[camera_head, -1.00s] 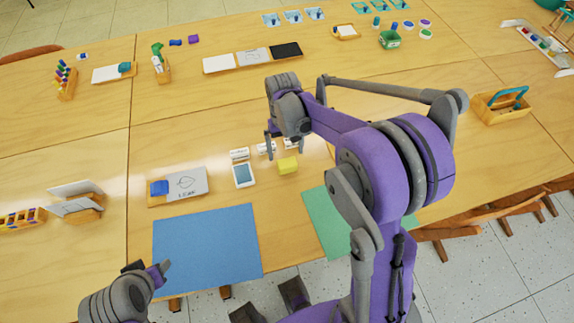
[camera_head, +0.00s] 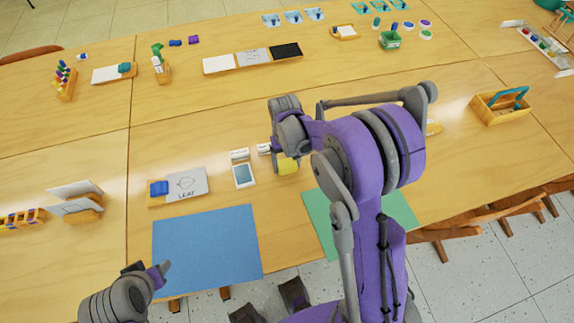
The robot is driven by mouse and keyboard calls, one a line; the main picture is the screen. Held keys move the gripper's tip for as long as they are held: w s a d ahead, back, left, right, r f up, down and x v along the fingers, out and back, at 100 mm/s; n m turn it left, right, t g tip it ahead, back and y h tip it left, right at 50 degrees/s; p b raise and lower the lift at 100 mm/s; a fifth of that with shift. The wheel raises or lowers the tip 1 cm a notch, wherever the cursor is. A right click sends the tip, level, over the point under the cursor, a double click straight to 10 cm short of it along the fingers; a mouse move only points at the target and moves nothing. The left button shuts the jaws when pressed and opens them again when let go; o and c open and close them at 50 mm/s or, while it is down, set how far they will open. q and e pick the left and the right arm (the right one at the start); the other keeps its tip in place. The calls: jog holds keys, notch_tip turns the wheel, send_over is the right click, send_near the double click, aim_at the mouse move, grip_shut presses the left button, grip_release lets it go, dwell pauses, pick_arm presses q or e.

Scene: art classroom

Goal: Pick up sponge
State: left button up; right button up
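A small yellow block that looks like the sponge (camera_head: 289,166) lies on the wooden table, right of a small white card with a blue-grey face. My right gripper (camera_head: 286,157) is low over it, pointing down. One finger shows at the block's left edge; the other is mostly hidden by the wrist and block. The fingers look apart, with the block between them; whether they touch it I cannot tell. The block appears to rest on the table. My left gripper (camera_head: 150,270) is at the lower left, off the table's front edge, away from the block; its opening is unclear.
The card (camera_head: 243,175) and small white pieces (camera_head: 240,155) lie close left of the block. A blue mat (camera_head: 205,245) and green mat (camera_head: 318,225) lie in front. A tray holds a blue block (camera_head: 159,188). A wooden caddy (camera_head: 500,107) stands right.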

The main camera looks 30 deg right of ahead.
aim_at(287, 163)
jog(key=c, duration=0.8)
notch_tip(287, 163, up, 10)
jog(key=shift+p, duration=0.3)
